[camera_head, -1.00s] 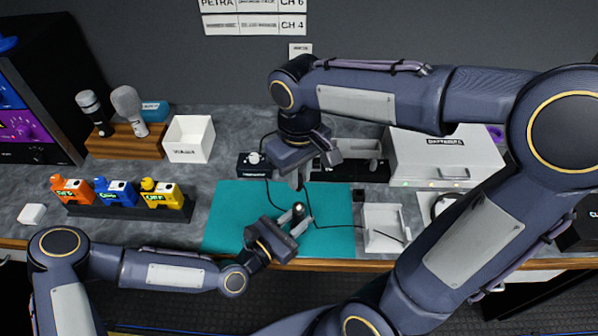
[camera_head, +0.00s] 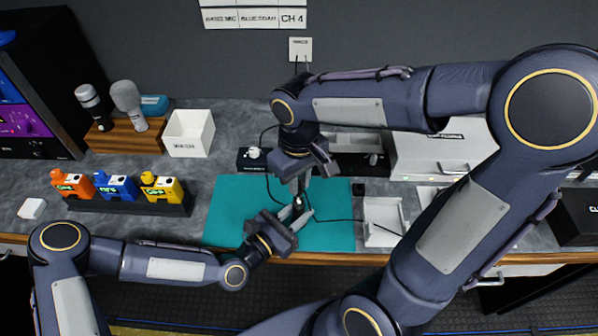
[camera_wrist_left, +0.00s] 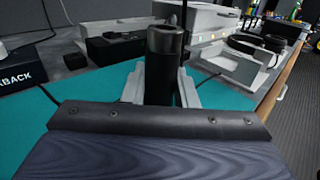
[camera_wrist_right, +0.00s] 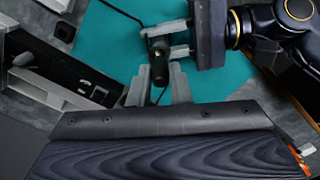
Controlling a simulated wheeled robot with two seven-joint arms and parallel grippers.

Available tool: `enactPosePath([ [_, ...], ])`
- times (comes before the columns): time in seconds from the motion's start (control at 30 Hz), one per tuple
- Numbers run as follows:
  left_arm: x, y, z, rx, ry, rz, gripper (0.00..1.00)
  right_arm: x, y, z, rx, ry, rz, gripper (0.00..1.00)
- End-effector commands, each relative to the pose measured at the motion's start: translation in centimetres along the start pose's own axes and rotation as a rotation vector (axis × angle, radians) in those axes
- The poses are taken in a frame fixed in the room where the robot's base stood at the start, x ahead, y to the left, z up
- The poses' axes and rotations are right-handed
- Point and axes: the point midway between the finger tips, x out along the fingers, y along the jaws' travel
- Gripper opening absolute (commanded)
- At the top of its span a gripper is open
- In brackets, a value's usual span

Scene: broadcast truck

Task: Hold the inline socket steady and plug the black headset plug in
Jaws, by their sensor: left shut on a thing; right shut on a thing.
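My left gripper (camera_head: 296,214) is shut on the black inline socket (camera_wrist_left: 165,55), a dark cylinder standing upright between its fingers above the teal mat (camera_head: 232,213). My right gripper (camera_head: 300,190) comes down from above, directly over the left one, its fingers pointing down. It is shut on the black headset plug (camera_wrist_right: 159,72), with a thin cable showing between its fingers in the right wrist view. Plug and socket look nearly in line and very close. The fingers hide the meeting point, so I cannot tell whether the plug is inside.
A white tray (camera_head: 369,239) lies right of the mat. A black belt-pack box (camera_head: 250,159) stands behind the mat, near a white open box (camera_head: 208,133). Orange, blue and yellow units (camera_head: 162,190) stand left. Thin cables cross the mat, whose left part is clear.

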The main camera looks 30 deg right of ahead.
Motion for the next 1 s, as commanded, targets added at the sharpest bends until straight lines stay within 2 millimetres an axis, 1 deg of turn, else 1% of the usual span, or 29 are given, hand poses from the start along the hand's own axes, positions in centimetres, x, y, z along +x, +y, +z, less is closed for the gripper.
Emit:
enactPosePath([
  [0.1,0.0,0.02,0.01,0.0,0.0,0.0,0.03,0.62,0.02,0.0,0.0,0.0,0.0,0.0],
  [0.23,0.0,0.02,0.01,0.0,0.0,0.0,0.03,0.91,0.02,0.02,0.0,0.0,0.0,0.0],
  [1.0,0.0,0.02,0.01,0.0,0.0,0.0,0.03,0.93,0.0,0.01,0.0,0.001,0.0,0.0],
])
